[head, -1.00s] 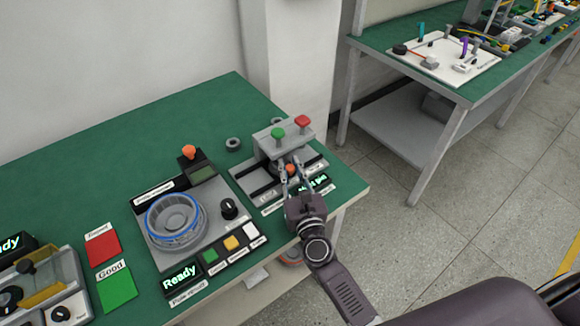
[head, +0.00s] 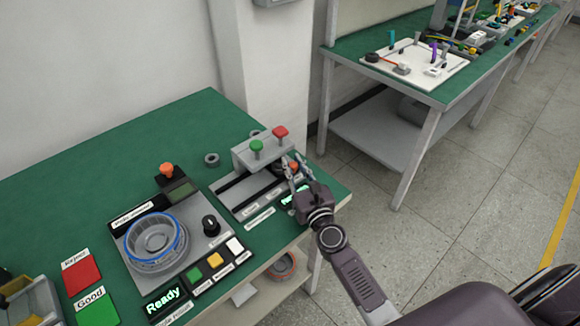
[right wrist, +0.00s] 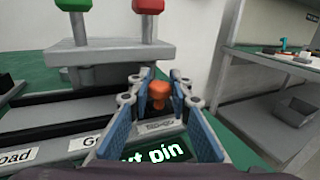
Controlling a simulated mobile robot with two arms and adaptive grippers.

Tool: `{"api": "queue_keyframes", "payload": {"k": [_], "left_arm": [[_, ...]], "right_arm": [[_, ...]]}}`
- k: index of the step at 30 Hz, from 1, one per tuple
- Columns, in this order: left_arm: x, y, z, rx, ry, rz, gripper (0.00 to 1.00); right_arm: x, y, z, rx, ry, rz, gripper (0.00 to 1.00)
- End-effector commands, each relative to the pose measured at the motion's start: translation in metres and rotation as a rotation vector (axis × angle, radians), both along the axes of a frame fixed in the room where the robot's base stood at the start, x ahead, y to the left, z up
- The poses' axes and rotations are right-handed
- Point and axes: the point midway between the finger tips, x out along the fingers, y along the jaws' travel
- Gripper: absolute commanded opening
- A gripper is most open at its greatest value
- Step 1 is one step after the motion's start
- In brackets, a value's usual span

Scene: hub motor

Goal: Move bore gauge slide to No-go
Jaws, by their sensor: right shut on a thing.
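The bore gauge is a grey block (head: 245,153) on legs, with a green-topped plug (head: 257,148) and a red-topped plug (head: 281,132). An orange slide knob (right wrist: 159,91) stands in the track in front of it, roughly in line with the red plug (right wrist: 148,5) in the right wrist view. My right gripper (head: 291,172) is shut on the orange knob, with its blue-padded fingers on either side. Labels ending in "oad" (right wrist: 17,156) and starting "Go" (right wrist: 88,141) show; the label nearest the knob is mostly hidden. My left gripper is out of view.
A lit display (right wrist: 150,152) reading partly "t pin" lies below the fingers. A grey fixture with a ring-shaped part (head: 156,242), knob and buttons stands left. Red (head: 81,272) and green (head: 98,308) pads lie farther left. The table's right edge is close to the gauge.

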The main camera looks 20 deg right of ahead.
Motion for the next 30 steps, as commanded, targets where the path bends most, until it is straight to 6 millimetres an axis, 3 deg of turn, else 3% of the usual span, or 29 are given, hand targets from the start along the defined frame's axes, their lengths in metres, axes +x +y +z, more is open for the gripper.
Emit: {"api": "queue_keyframes", "payload": {"k": [5,17,30], "left_arm": [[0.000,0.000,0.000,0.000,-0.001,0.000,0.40],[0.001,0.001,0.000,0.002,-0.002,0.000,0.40],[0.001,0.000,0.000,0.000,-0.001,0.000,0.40]], "right_arm": [[0.001,-0.004,0.003,-0.003,-0.005,-0.009,0.35],[-0.007,-0.002,0.001,-0.003,-0.002,-0.005,0.35],[-0.087,0.001,0.000,-0.006,-0.001,-0.004,0.35]]}}
